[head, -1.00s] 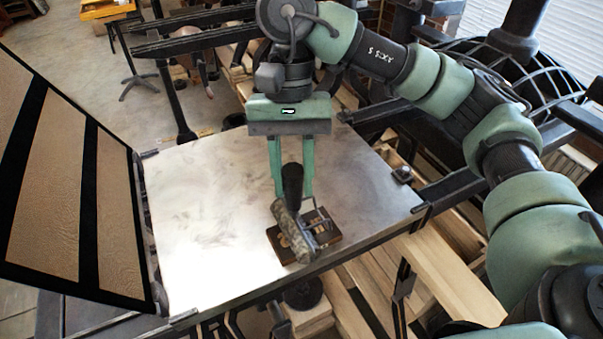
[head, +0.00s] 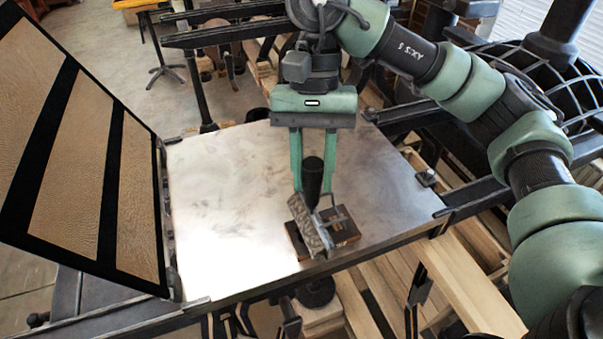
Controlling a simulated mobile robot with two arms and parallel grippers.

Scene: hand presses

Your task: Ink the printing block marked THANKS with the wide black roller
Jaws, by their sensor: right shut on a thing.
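My right gripper (head: 313,187) is shut on the black handle of the roller (head: 308,226). The handle stands upright between the two green fingers. The roller's cylinder looks mottled grey and lies across the printing block (head: 341,229), seemingly touching its top. The block is a small brown, dark-edged piece on the metal press bed (head: 215,190), near its front edge. The roller covers much of the block's face, and I cannot read its lettering. My left gripper is not in view.
A hinged frame with tan panels (head: 75,170) stands raised at the left of the bed. The bed's left and back parts are clear. A small dark clamp (head: 427,178) sits at its right edge. Timber beams (head: 455,275) lie below at the right.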

